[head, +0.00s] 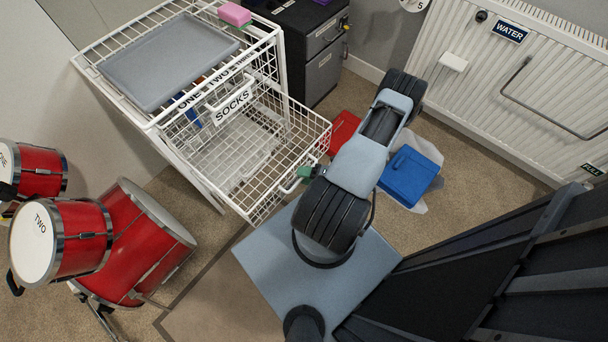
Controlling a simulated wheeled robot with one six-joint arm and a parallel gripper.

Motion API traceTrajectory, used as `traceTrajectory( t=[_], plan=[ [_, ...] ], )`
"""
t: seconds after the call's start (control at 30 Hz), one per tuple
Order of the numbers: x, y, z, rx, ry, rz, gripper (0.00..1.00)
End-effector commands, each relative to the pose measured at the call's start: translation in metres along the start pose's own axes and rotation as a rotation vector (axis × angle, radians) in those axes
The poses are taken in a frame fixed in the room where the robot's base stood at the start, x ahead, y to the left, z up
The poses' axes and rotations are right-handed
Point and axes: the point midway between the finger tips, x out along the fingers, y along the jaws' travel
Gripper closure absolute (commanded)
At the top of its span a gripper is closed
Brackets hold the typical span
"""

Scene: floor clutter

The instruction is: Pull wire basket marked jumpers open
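A white wire basket (228,172) stands pulled out from a white wire rack (160,122), below a basket labelled SOCKS (233,98). The open basket looks mostly empty, and no jumpers label is readable on it; its front faces away from the view. My arm crosses in front of its right side. My gripper is mostly hidden behind my arm. A small green part (305,172) by the basket's front handle (290,186) may be its fingertip. I cannot tell whether it grips the handle.
A grey tray (170,62) and pink block (234,14) top the rack. Red drums (70,236) stand at lower left. A blue box (408,176) and red item (343,130) lie on the floor. A dark cabinet (322,72) and white radiator (520,95) stand behind.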

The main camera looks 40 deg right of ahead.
Motion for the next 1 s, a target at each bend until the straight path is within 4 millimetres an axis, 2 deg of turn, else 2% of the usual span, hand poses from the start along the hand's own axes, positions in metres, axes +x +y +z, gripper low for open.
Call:
traceTrajectory(
  t=[0.33,0.47,0.57,1.0],
  plan=[
    [0.000,0.000,0.000,0.001,0.000,-0.001,0.63],
    [-0.008,0.000,0.001,0.002,-0.003,0.000,0.63],
    [-0.022,0.001,0.001,0.002,-0.007,-0.001,0.63],
    [-0.107,0.001,0.001,-0.001,-0.005,-0.001,0.63]
  ],
)
